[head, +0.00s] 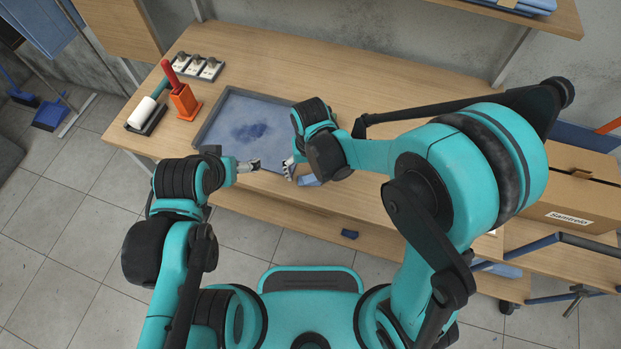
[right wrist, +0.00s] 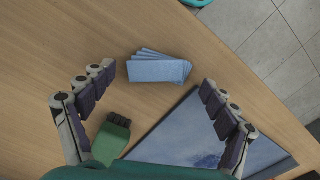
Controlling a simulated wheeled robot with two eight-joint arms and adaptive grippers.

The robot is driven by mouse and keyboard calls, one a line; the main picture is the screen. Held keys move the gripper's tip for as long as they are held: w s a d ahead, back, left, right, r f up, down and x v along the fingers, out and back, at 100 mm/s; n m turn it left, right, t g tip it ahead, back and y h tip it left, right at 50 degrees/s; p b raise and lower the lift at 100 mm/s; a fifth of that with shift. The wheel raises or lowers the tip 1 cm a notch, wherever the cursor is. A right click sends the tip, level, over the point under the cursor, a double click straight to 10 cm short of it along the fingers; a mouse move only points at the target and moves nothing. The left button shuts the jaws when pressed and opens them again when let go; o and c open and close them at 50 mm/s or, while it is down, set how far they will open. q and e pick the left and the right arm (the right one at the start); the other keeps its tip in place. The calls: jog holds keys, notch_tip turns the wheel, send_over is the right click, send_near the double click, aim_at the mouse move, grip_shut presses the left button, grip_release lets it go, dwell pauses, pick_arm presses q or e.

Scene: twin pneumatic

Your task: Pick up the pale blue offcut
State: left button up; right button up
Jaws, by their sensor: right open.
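Pale blue offcuts (right wrist: 158,70) lie fanned in a small overlapping pile on the wooden table in the right wrist view. The pile also shows in the head view (head: 309,181), partly hidden by my right arm. My right gripper (head: 289,168) is open and empty above the table, just beside the pile. In the right wrist view its fingers (right wrist: 155,105) are spread wide, with the pile beyond and between them, not touched. My left gripper (head: 254,165) is over the tray's front edge, left of the right one; its opening is too small to tell.
A grey tray (head: 207,128) with a blue cloth-like surface lies behind the grippers. A green brush (right wrist: 112,137) lies near the right gripper's left finger. An orange holder (head: 185,102), a white roller (head: 142,112) and sockets stand at left. A cardboard box (head: 570,190) is at right.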

jog(key=c, duration=0.9)
jog(key=shift+r, duration=0.15)
